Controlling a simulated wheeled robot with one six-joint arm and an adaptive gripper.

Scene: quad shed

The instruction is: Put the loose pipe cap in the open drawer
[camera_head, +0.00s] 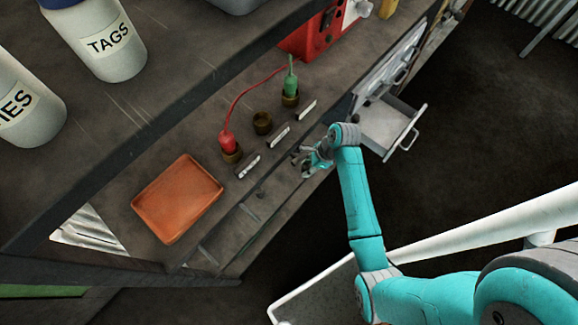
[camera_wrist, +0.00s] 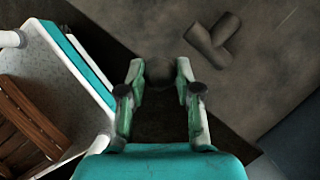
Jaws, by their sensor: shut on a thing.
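The pipe cap (camera_wrist: 158,73) is a dark grey round piece between my fingertips in the wrist view. My gripper (camera_wrist: 158,80) is shut on it, with one finger on each side. In the head view my gripper (camera_head: 304,161) is over the front edge of the workbench, left of the open drawer; the cap cannot be made out clearly there. The open drawer (camera_head: 391,126) is a pale metal drawer with a bar handle, pulled out from the bench front. It is apart from my gripper, and my arm passes close to its left side.
A grey tee fitting (camera_wrist: 213,41) lies on the bench. The floor right of the drawer looks clear.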

